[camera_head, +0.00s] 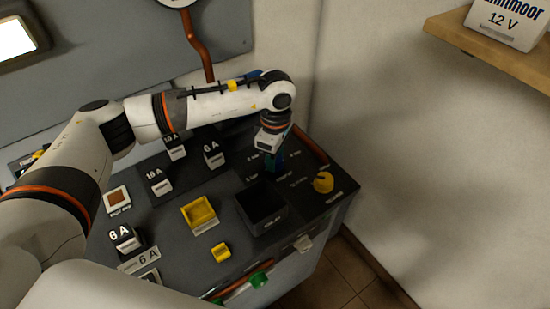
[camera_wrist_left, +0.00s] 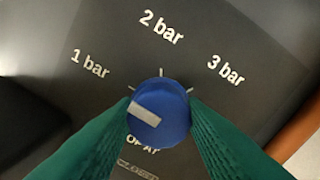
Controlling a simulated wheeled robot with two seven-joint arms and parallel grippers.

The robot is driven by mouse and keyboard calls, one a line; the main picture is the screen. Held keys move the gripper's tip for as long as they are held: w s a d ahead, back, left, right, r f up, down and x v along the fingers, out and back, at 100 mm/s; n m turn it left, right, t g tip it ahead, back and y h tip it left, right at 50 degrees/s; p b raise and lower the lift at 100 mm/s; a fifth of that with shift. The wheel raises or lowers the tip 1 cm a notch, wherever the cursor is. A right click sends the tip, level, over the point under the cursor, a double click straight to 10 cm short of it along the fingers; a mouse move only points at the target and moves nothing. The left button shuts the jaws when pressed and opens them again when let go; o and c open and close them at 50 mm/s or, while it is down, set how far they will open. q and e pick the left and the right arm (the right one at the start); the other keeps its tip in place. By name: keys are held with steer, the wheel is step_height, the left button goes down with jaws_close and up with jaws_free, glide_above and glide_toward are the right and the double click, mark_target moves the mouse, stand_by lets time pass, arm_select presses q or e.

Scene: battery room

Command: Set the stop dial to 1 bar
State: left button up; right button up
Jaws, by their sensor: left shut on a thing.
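The stop dial (camera_wrist_left: 160,118) is a round blue knob with a pale pointer bar. The bar points left and slightly up, a little below the tick nearest the 1 bar label (camera_wrist_left: 90,64). The 2 bar label (camera_wrist_left: 161,29) is above the dial and the 3 bar label (camera_wrist_left: 226,70) is to its upper right. My left gripper (camera_head: 276,160) reaches down to the right part of the panel. In the left wrist view its green fingers are on both sides of the dial, shut on it. The lettering under the dial is partly hidden. My right gripper is not in view.
A yellow knob (camera_head: 323,182) stands to the right of my left gripper. A dark open box (camera_head: 262,226), a yellow tray (camera_head: 200,224) and a small yellow block (camera_head: 221,252) are nearer. Several labelled 6 A, 10 A and 18 A blocks stand to the left. A wall is at the right.

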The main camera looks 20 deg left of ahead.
arm_select(q)
steer(key=shift+n, duration=0.4)
steer(key=o, duration=1)
step_height(320, 180, up, 12)
steer(key=b, duration=0.2)
steer(key=shift+w, duration=0.2)
